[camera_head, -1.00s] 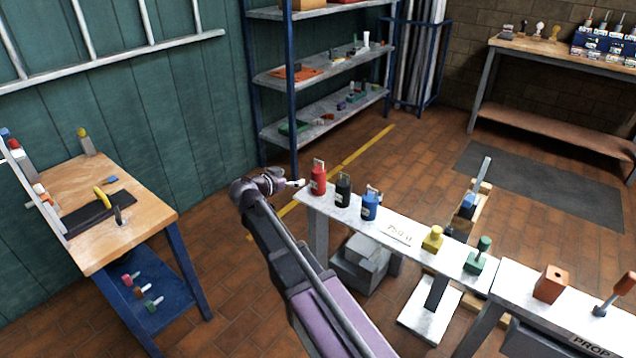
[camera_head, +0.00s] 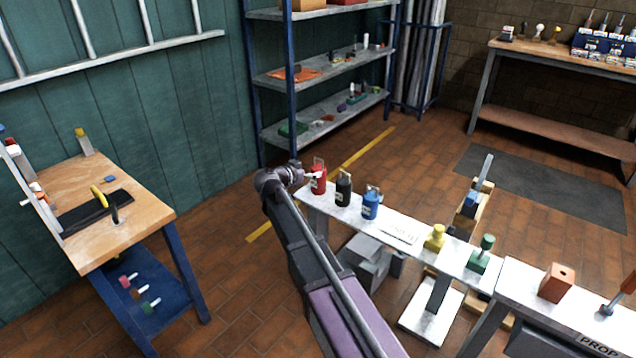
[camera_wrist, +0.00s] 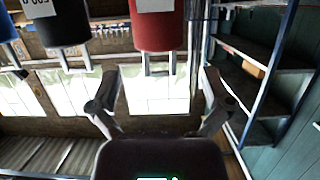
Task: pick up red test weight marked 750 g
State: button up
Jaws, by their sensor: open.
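The red test weight (camera_head: 318,184) stands upright at the far left end of the white bench. In the wrist view, which looks inverted, its red body (camera_wrist: 158,28) is at the top centre with a white label, and its handle posts point down toward my gripper. The label's full marking cannot be read. My gripper (camera_head: 309,176) is right beside the weight's upper part in the head view. In the wrist view its two open fingers (camera_wrist: 158,88) spread on either side of the handle's line, with nothing held. Contact with the handle cannot be told.
A black weight (camera_head: 343,189) and a blue weight (camera_head: 370,203) stand close to the right of the red one on the white bench (camera_head: 330,212). A yellow weight (camera_head: 434,238) and a green one (camera_head: 483,255) stand farther along. A shelf rack (camera_head: 270,78) rises behind.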

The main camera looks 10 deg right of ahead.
aim_at(318, 167)
jog(key=shift+b+x, duration=0.75)
jog(key=shift+x, duration=1.85)
jog(key=c, duration=1.2)
jog(key=shift+r+p, duration=0.25)
jog(key=shift+p, duration=0.05)
jog(key=shift+c, duration=0.2)
notch_tip(318, 167, up, 3)
jog(key=p, duration=0.3)
jog(key=s+r+p, duration=0.1)
jog(key=s, duration=1.5)
jog(key=shift+d+r, duration=0.25)
jog(key=shift+d, duration=0.25)
